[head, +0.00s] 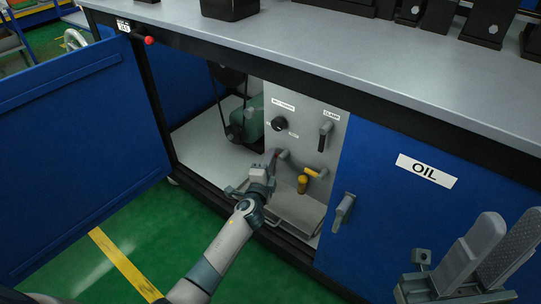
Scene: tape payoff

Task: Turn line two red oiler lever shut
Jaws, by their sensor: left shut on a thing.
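My left gripper (271,161) reaches up into the open cabinet bay and is shut on a small lever on the grey panel (307,120). The fingers hide most of this lever; a dark reddish part of it (284,155) shows beside the fingertips, and I take it for the red oiler lever. Its exact angle is hard to tell. A yellow lever (315,172) sits just to the right of it. At the lower right, large grey parts (478,252) look like my right gripper, close to the camera; its opening is unclear.
An open blue door (75,150) stands at left. The blue OIL door (430,215) with a grey handle (343,212) is shut at right. The bench top (300,38) overhangs the bay.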

